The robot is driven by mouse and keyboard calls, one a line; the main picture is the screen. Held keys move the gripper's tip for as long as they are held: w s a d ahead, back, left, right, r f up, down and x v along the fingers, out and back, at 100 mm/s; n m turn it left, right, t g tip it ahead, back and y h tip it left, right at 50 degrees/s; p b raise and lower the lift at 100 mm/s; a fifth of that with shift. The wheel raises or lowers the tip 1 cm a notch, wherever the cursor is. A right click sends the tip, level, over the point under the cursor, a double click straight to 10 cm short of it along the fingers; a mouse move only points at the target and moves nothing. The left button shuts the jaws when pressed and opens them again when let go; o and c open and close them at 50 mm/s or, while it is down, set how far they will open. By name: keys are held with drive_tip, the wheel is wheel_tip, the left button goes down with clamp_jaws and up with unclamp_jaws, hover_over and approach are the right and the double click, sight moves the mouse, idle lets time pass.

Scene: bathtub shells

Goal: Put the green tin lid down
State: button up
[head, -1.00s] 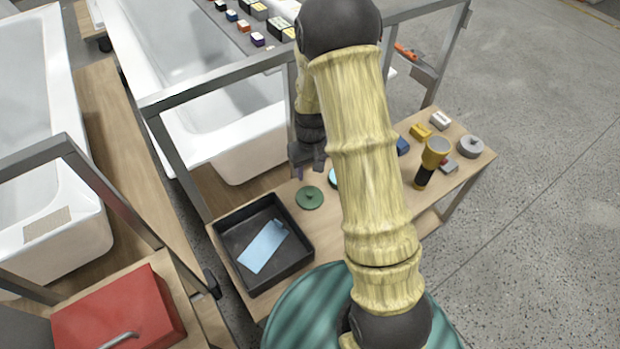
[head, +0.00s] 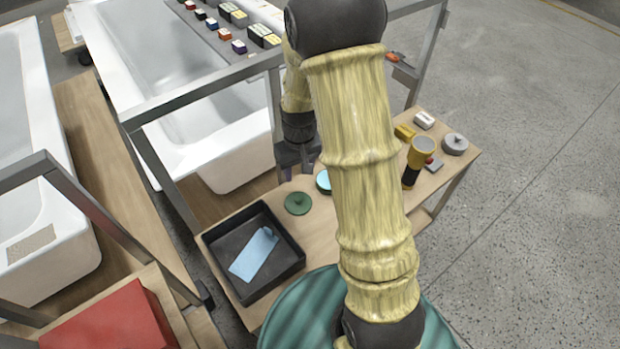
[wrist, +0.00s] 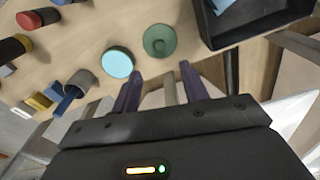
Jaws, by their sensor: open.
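The green tin lid (head: 298,203) lies flat on the wooden bench, knob up, just right of the black tray. It also shows in the wrist view (wrist: 160,41), beyond my fingertips and clear of them. In the head view my gripper (head: 297,172) hangs above the back edge of the bench, behind the lid. A light blue round piece (wrist: 118,63) lies beside the lid; my arm partly hides it in the head view.
The black tray (head: 207,246) holds a light blue flat piece (head: 254,254). A yellow and black torch (head: 415,160), a grey round piece (head: 455,144) and small blocks stand at the bench's right. White bathtubs and grey frame bars are behind. Bare wood (head: 286,238) lies in front of the lid.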

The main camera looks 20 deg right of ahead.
drive_tip(key=s+r+m+t, duration=0.1)
drive_tip(key=s+r+t, duration=0.1)
drive_tip(key=s+r, duration=0.7)
drive_tip(key=s, duration=0.3)
drive_tip(key=shift+s+r, duration=0.15)
drive_tip(key=shift+r, duration=0.25)
drive_tip(key=shift+a+r, duration=0.1)
drive_tip(key=w+p+v, duration=0.1)
drive_tip(key=p+v, duration=0.6)
drive_tip(key=shift+w+r+p, duration=0.3)
drive_tip(key=shift+c, duration=0.8)
drive_tip(key=shift+w, duration=0.1)
